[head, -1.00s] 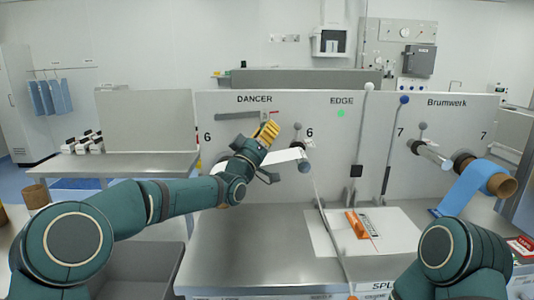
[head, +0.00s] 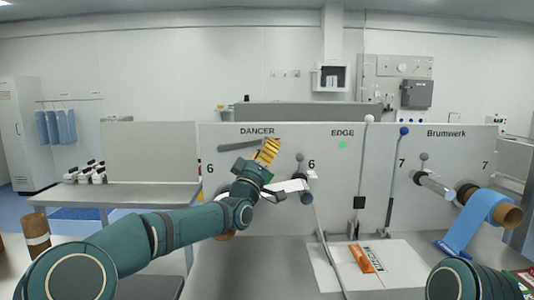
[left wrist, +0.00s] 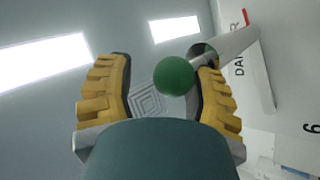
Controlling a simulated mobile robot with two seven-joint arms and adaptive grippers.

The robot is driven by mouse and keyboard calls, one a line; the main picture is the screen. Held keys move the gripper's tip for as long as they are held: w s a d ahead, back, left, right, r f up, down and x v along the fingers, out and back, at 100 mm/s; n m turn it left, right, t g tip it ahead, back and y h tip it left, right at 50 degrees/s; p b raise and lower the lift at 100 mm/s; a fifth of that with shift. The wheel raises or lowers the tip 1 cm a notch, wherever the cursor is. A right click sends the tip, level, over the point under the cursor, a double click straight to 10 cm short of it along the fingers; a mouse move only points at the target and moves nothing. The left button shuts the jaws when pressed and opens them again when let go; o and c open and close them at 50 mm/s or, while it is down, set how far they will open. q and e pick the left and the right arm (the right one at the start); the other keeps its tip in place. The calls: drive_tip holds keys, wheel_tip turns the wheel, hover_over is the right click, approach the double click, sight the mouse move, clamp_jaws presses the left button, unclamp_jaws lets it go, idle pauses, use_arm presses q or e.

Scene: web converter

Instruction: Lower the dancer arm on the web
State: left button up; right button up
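The dancer arm (head: 238,146) is a grey bar under the DANCER label on the pale panel, lying nearly level with its right end slightly higher. My left gripper (head: 268,150) points up in front of the panel, its yellow fingers overlapping the area by the bar's right end. In the left wrist view the fingers (left wrist: 157,92) are apart, with a green ball (left wrist: 174,76) between them, nearer the right finger. A grey tube (left wrist: 235,45) and the dancer arm (left wrist: 262,80) show behind that finger. Whether the fingers touch the ball cannot be told. The right gripper is out of view.
A white web strip (head: 285,187) runs behind my left wrist to a roller. A blue web (head: 474,222) hangs from a roll at the right. Tall levers with a white knob (head: 369,118) and a blue knob (head: 404,131) stand right. An orange tool (head: 361,258) lies on the table.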

use_arm(q)
drive_tip(key=shift+a, duration=0.1)
drive_tip(key=shift+s+a+f, duration=0.1)
drive_tip(key=shift+s+f, duration=0.3)
drive_tip(key=v, duration=1.1)
